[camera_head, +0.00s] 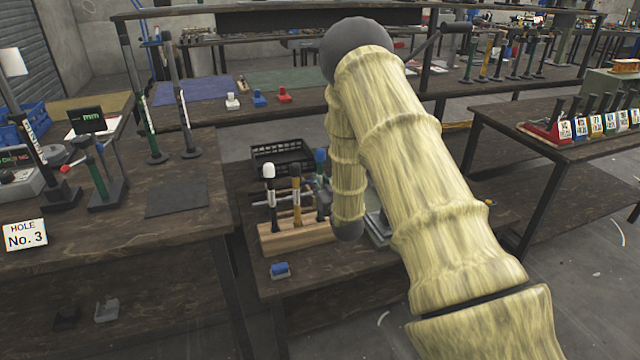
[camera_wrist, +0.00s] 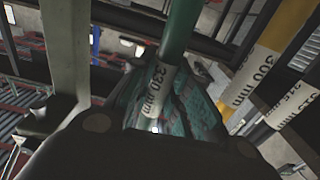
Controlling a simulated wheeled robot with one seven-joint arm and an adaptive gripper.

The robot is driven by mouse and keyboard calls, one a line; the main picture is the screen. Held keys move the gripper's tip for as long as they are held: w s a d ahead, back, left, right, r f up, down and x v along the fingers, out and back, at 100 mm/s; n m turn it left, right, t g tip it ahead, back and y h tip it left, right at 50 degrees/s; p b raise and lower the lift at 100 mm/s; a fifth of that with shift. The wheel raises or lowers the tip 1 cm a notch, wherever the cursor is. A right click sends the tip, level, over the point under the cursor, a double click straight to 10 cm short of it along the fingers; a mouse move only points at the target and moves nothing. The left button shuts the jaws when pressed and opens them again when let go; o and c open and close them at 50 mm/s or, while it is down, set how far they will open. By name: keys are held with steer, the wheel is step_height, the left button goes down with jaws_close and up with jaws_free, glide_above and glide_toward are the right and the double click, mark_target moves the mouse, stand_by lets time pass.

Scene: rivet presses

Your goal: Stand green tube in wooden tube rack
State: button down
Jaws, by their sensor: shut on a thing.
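A green tube (camera_wrist: 182,28) with a white "330 mm" label (camera_wrist: 160,90) runs down to my gripper (camera_wrist: 153,128) in the wrist view. My gripper is shut on it; the dark gripper body covers its lower part. In the head view my arm hides the gripper and the green tube. A light wooden rack (camera_head: 295,240) stands on the low middle table, with white-topped, orange and blue-topped upright pieces in it. My arm covers its right side, so free places in it cannot be told.
In the wrist view a yellow tube (camera_wrist: 265,60) marked "300 mm" and a white-labelled tube (camera_wrist: 295,105) are to the right. A black crate (camera_head: 282,157) lies behind the wooden rack. A small blue-topped piece (camera_head: 281,270) lies in front. The left table (camera_head: 190,225) carries presses.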

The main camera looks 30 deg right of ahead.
steer(key=shift+f, duration=0.25)
steer(key=c, duration=1.3)
jaws_free()
steer(key=v, duration=1.2)
steer(key=shift+f, duration=0.15)
